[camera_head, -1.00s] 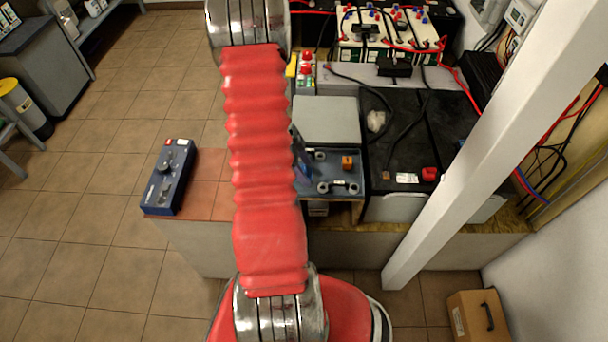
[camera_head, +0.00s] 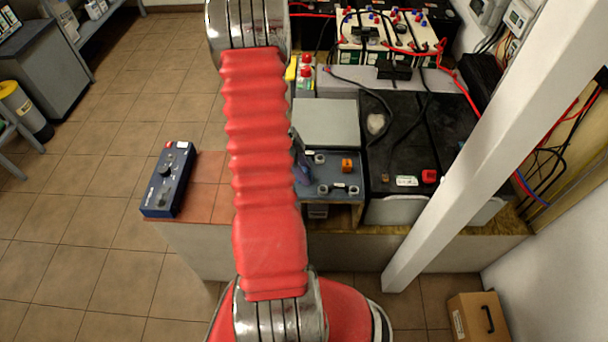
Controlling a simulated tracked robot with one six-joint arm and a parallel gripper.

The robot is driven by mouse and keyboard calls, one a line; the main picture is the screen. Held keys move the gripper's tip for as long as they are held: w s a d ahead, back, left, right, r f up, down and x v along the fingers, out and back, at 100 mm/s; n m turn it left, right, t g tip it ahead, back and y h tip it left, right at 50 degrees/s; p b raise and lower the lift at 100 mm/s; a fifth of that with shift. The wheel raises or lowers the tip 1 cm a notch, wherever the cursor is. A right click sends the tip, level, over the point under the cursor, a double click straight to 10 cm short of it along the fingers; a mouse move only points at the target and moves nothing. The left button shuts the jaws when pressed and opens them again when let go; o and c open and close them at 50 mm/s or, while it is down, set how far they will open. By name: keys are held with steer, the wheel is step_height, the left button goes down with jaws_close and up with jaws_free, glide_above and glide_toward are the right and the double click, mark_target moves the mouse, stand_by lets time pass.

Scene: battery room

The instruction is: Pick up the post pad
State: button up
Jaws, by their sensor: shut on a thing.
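I cannot single out the post pad with certainty in this view. Small grey ring-shaped pieces (camera_head: 319,159) lie on the blue-grey tray (camera_head: 335,172), near an orange block (camera_head: 347,165). A dark blue-purple piece (camera_head: 304,168) shows at the tray's left edge, partly behind my red arm. I cannot tell what it is. My gripper is hidden behind my own arm, so neither its jaws nor anything between them shows. The black battery (camera_head: 405,135) stands right of the tray, with a red terminal cap (camera_head: 429,176) and a small brown piece (camera_head: 385,178) at its front.
A grey lid-like panel (camera_head: 326,120) lies behind the tray. A blue meter box (camera_head: 168,180) sits on the bench's left end. Black cables cross the battery. A white post (camera_head: 480,160) slants across the right side. A cardboard box (camera_head: 479,317) is on the floor.

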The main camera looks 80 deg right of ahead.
step_height(320, 180, up, 10)
steer(key=shift+f, duration=0.1)
stand_by(0.4)
stand_by(0.5)
steer(key=o, duration=0.4)
steer(key=c, duration=0.3)
steer(key=w+a+r+n+t+h, duration=0.15)
steer(key=w+a+n, duration=0.4)
steer(key=w, duration=0.55)
steer(key=w+a+r+n+t+h, duration=0.1)
steer(key=w+a+r+n+t, duration=0.15)
steer(key=w+a+n, duration=0.6)
steer(key=w+a+r+n+t+h, duration=0.1)
steer(key=w+a+r+n, duration=0.15)
steer(key=w, duration=1.15)
steer(key=w+a+r+n+t+y, duration=0.1)
steer(key=w+a+r+n, duration=0.2)
steer(key=a, duration=0.7)
steer(key=w+a+r+n+t+y, duration=0.1)
steer(key=w+a+r+n+y, duration=0.1)
steer(key=w+a+n, duration=0.4)
steer(key=w+a+r+n+t+y, duration=0.1)
steer(key=w+a+r+n, duration=0.3)
steer(key=a+n, duration=0.4)
steer(key=w+a, duration=0.1)
steer(key=a, duration=0.6)
steer(key=shift+a+t, duration=0.2)
steer(key=shift+t, duration=0.2)
